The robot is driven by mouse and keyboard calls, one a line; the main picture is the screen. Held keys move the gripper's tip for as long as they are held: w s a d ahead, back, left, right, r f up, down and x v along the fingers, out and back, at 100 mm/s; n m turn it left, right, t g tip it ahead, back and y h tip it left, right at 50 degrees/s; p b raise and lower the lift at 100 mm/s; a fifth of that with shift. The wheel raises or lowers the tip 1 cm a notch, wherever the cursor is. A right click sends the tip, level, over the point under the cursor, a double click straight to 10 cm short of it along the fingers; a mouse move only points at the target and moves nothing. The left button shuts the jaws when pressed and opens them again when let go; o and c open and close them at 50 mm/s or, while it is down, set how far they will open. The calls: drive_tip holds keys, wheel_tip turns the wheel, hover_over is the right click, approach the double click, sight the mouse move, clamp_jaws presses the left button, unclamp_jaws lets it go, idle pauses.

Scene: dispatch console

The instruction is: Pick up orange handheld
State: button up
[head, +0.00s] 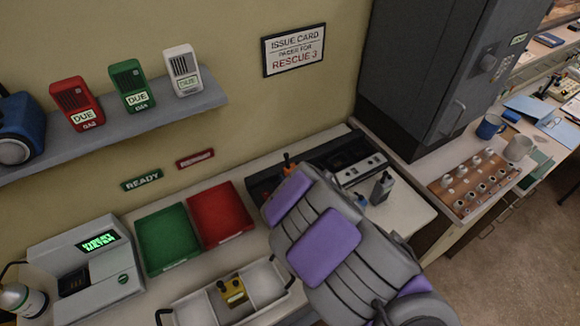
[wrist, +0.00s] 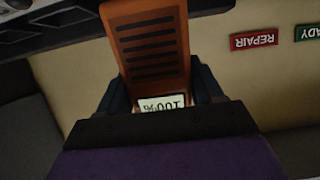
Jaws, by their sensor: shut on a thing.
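The orange handheld (wrist: 148,45) fills the top middle of the wrist view, with dark slots on its face and a small display reading 100%. The dark fingers of my gripper (wrist: 160,92) are shut on it from both sides. In the head view only small orange bits of the handheld (head: 287,160) show past my arm, by the black dock (head: 262,184). My gripper is mostly hidden there behind my grey and purple arm. I cannot tell whether the handheld still touches the dock.
A grey handheld (head: 382,188) stands right of my arm. Green (head: 168,240) and red (head: 221,213) trays and a white carrier with a yellow device (head: 232,290) lie to the left. A dark cabinet (head: 432,75) stands behind right. The shelf (head: 120,130) holds red, green and white units.

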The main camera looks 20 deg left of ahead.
drive_tip(key=s+d, duration=0.2)
drive_tip(key=shift+s+d+r, duration=0.15)
drive_tip(key=shift+s+r, duration=0.05)
drive_tip(key=shift+s, duration=0.15)
drive_tip(key=shift+s+r+p, duration=0.15)
drive_tip(key=shift+p, duration=1.65)
drive_tip(key=shift+s+d+p, duration=0.1)
drive_tip(key=shift+p, duration=0.35)
